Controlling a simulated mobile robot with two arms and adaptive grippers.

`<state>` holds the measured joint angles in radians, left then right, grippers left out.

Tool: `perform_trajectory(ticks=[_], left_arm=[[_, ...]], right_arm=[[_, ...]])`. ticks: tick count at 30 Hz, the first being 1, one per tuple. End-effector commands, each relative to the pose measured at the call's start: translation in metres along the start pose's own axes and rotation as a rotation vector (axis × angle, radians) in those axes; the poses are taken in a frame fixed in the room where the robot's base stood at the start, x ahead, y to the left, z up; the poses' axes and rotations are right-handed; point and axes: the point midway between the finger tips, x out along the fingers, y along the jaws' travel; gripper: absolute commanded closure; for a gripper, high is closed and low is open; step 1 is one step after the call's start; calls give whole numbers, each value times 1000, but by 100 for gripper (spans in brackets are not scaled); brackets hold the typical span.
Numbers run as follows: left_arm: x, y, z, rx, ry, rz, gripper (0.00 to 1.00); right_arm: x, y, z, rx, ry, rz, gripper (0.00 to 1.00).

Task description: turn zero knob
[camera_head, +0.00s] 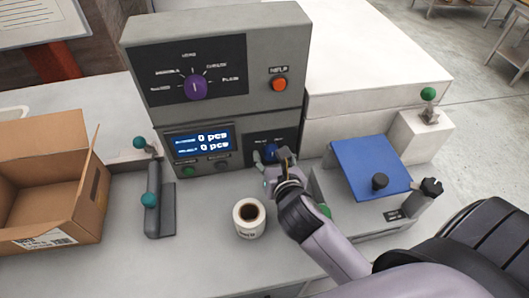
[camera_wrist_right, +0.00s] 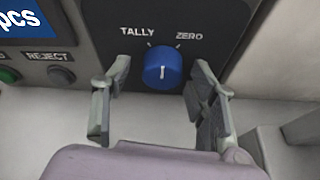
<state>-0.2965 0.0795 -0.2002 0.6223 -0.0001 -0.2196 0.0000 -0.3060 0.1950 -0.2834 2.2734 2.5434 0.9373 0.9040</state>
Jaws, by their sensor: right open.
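The zero knob is a blue round knob (camera_wrist_right: 163,69) on a dark panel in the right wrist view. It has a white pointer line that stands about upright, between the labels TALLY and ZERO. My right gripper (camera_wrist_right: 160,105) is open, with one finger on each side of the knob and a gap on both sides. In the head view my right gripper (camera_head: 275,168) is in front of the panel (camera_head: 259,142) and hides most of the knob. My left gripper is not in view.
A display (camera_head: 200,140) reads 0 pcs, with a green button (camera_head: 189,170) below it. A purple knob (camera_head: 196,87) and orange button (camera_head: 279,84) are above.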

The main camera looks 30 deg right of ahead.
Motion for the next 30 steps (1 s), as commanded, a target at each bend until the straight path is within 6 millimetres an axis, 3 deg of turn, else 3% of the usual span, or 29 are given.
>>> perform_trajectory(ticks=[9,30], left_arm=[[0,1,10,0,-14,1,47],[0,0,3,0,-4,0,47]], right_arm=[[0,-1,0,0,1,0,47],[0,-1,0,0,1,0,94]])
